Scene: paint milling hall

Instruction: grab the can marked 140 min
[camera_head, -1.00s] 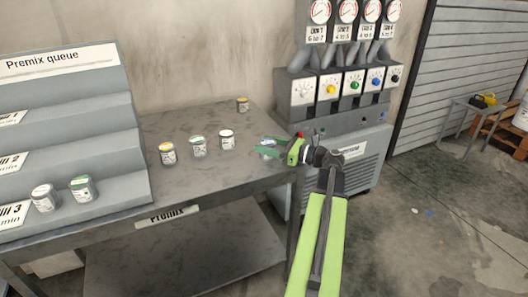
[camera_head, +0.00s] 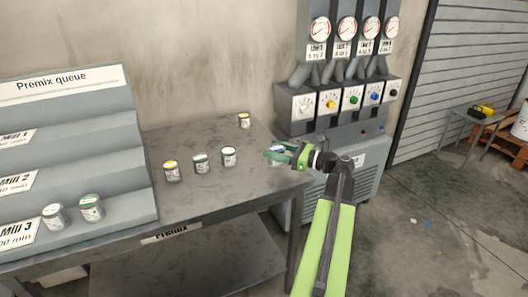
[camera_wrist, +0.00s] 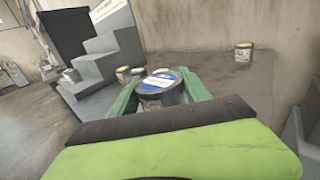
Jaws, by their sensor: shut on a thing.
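My gripper (camera_head: 278,152) is shut on a can with a blue lid (camera_wrist: 158,88) at the right end of the grey premix table (camera_head: 205,200). The can sits between the two green fingers in the wrist view. In the head view the fingers hide most of it. Its label is not readable, so I cannot tell whether it says 140 min. I cannot tell whether it touches the table. To its left stand a white-lidded can (camera_head: 229,157), a green-lidded can (camera_head: 201,163) and a yellow-lidded can (camera_head: 171,171). Another yellow-lidded can (camera_head: 244,120) stands at the back.
A stepped grey rack (camera_head: 90,145) headed "Premix queue" stands at the left. A silver can (camera_head: 54,216) and a green-lidded can (camera_head: 91,207) are on its lowest step. A panel with gauges and knobs (camera_head: 340,100) stands behind my gripper.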

